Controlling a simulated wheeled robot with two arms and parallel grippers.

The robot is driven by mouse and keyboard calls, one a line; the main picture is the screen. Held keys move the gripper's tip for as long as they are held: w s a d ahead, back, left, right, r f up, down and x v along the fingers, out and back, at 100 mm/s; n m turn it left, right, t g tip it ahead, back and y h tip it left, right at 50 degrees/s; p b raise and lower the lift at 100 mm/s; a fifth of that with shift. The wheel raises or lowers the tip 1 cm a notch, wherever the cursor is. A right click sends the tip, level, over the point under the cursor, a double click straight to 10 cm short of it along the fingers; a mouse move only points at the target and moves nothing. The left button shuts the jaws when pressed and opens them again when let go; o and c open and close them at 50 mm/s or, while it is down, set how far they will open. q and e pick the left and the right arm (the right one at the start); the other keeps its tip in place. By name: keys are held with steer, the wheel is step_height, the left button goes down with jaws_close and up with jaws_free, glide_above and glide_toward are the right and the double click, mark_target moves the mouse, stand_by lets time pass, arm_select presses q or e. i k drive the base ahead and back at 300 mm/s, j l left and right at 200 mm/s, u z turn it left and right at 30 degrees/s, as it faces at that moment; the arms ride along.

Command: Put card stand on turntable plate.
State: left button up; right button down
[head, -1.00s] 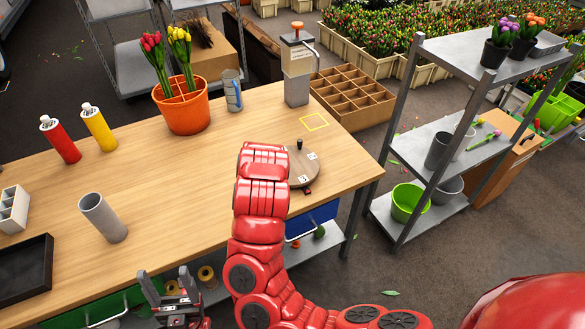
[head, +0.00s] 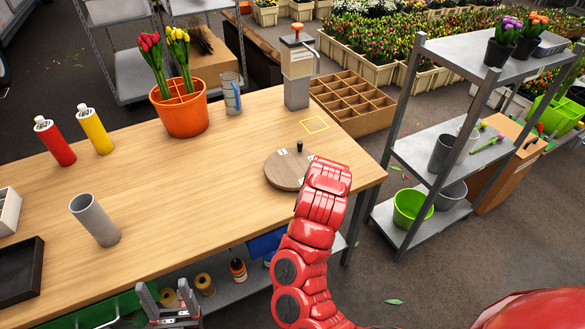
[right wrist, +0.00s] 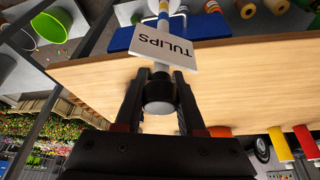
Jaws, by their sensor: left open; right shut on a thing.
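The card stand (right wrist: 160,55), with a white card reading TULIPS, shows upside down in the right wrist view. My right gripper (right wrist: 159,88) is shut on its dark, round lower part. In the head view my red right arm covers this gripper and the stand. The turntable plate (head: 286,169) is a round grey-brown disc with a black knob and small white labels, near the table's right end. My right arm overlaps its right edge in the picture. My left gripper (head: 168,305) is open and empty at the table's front edge, low in the head view.
On the wooden table (head: 200,190) stand an orange tulip pot (head: 181,115), a glass mug (head: 231,95), a dispenser (head: 297,75), spray cans (head: 95,130) and a grey cylinder (head: 95,220). A metal shelf (head: 445,140) stands at right. The table's middle is clear.

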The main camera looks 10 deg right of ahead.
mark_target(294, 166)
steer(key=l+u, duration=0.35)
steer(key=u, duration=0.15)
steer(key=k+l+u, duration=0.15)
steer(key=l+u, duration=0.15)
steer(key=u, duration=0.2)
